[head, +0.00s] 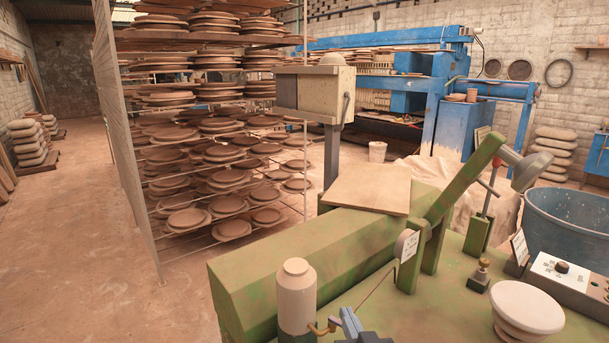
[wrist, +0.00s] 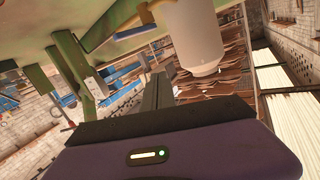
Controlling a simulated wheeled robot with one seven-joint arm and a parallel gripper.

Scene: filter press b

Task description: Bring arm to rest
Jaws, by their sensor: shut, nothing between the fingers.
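My gripper (wrist: 158,82) shows in the wrist view as grey fingers, shut and empty, beyond the dark edge of its purple body. The cylinder also shows in the head view (head: 296,300).
The green bench (head: 400,312) carries a lever arm (head: 462,180), a white round-topped piece (head: 527,308) and a control box (head: 572,284). A copper fitting (head: 323,329) with a blue lever (head: 352,323) is beside the cylinder.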

